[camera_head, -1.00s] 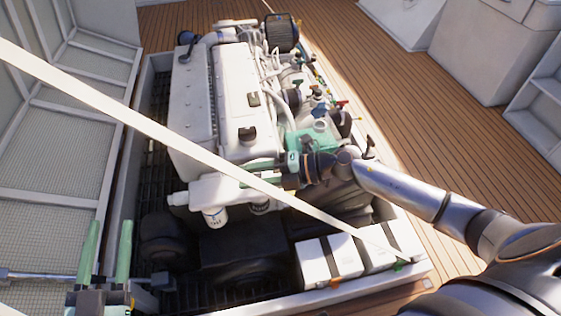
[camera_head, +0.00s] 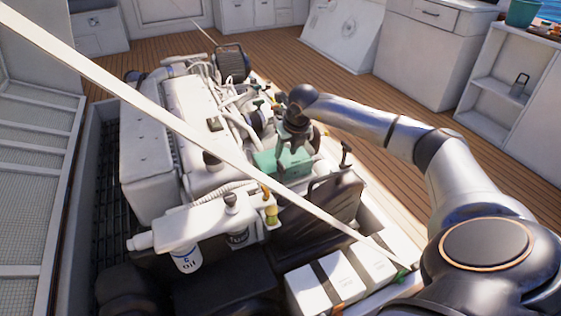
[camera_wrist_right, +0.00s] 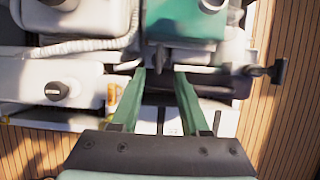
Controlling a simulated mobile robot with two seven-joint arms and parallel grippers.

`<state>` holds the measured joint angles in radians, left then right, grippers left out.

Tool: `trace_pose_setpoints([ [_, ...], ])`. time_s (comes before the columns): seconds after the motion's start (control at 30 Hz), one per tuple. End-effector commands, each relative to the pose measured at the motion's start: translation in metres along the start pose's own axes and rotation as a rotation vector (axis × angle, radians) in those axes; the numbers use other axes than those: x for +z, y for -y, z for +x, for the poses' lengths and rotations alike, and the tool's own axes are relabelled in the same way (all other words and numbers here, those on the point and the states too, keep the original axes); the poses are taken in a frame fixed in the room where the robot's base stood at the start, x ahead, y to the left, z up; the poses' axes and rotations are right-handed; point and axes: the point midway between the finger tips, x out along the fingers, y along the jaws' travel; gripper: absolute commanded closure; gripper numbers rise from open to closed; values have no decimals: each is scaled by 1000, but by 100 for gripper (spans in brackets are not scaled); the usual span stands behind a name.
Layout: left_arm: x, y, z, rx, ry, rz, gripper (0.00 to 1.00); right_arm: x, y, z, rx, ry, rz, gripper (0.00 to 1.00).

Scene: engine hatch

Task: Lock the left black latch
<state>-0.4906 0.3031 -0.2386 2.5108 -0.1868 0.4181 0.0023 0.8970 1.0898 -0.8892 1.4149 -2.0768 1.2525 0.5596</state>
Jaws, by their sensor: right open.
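Several small black parts show on the engine (camera_head: 150,165), and I cannot tell which is the left black latch. One is a black T-shaped handle (camera_head: 346,150) standing to the right of the green box; a black handle also shows at the right of the right wrist view (camera_wrist_right: 268,72). A black knob (camera_head: 231,201) tops the white pipe at the engine's front. My right gripper (camera_head: 293,145) is over the green box (camera_head: 282,165). In the right wrist view its two green fingers (camera_wrist_right: 163,80) are apart, with nothing clearly held between them. My left gripper is out of view.
A long white bar (camera_head: 130,105) crosses the head view diagonally. White battery boxes (camera_head: 313,288) with dark straps sit at the front right. A white oil filter (camera_head: 187,260) hangs at the front. Wooden deck (camera_head: 380,185) lies open to the right.

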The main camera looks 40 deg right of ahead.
Motion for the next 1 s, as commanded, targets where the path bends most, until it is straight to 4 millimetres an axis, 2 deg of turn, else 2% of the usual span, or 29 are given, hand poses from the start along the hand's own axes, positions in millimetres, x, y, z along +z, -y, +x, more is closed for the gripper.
trace_pose_setpoints([
  [0.03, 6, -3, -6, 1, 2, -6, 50, -2, -1, 16, 2, -2, 1, 55],
  [0.1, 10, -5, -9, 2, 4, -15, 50, -2, -1, 30, 2, -2, 1, 55],
  [0.3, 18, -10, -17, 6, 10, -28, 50, -1, -1, 59, 3, 0, 0, 55],
  [0.5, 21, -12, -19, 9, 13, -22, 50, 0, -1, 70, 3, 1, -1, 55],
  [0.77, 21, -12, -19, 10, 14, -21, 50, 0, -1, 70, 3, 1, -1, 55],
  [1.0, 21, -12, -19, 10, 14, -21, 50, 0, -1, 70, 3, 0, -1, 81],
])
